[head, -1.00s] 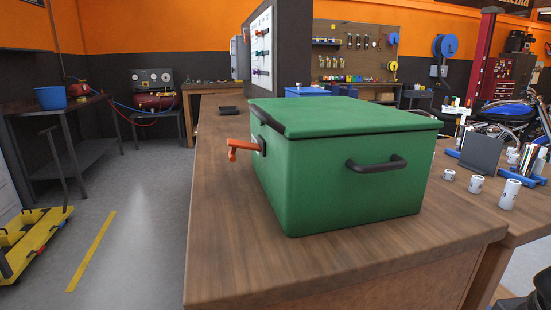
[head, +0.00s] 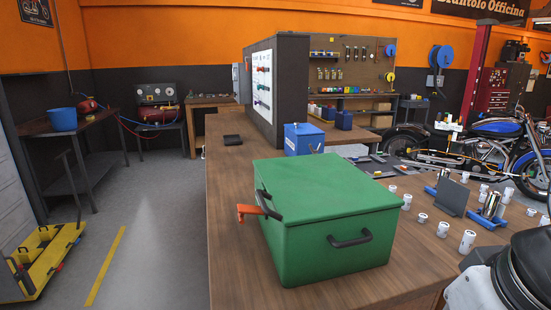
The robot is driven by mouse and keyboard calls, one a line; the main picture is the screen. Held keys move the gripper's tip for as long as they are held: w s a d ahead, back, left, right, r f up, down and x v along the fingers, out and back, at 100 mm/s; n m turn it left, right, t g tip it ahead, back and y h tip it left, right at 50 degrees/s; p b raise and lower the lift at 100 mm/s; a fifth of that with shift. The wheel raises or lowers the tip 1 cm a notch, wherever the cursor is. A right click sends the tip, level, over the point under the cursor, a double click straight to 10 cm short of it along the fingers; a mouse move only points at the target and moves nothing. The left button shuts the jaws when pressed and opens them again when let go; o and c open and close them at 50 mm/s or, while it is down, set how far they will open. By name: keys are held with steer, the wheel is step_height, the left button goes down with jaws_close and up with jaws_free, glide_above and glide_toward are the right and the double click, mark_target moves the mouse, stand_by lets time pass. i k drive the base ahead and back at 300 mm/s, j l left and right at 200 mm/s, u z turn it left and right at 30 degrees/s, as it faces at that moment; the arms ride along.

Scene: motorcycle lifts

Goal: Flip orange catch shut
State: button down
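A green box (head: 322,229) with a closed-looking lid stands on the wooden workbench. Its orange catch (head: 253,211) sticks out from the left side, near the front corner, pointing left. A black handle (head: 349,241) is on the side facing me. A dark and white rounded part of my arm (head: 513,277) shows at the lower right, right of the box and apart from it. My gripper's fingers are not in view.
Small white cylinders (head: 443,229) and a dark upright plate (head: 452,197) stand on the bench right of the box. A blue box (head: 303,139) sits behind it. Bare bench top (head: 227,170) lies to the left, with open floor (head: 165,245) beyond its edge.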

mark_target(242, 209)
steer(key=i+j+z, duration=0.1)
steer(key=j+z, duration=0.15)
steer(key=j, duration=0.6)
steer(key=j+z, duration=0.25)
steer(key=j, duration=0.6)
steer(key=j+z, duration=0.25)
steer(key=j, duration=0.65)
steer(key=k+j+z, duration=0.1)
steer(key=j+z, duration=0.15)
steer(key=j, duration=0.6)
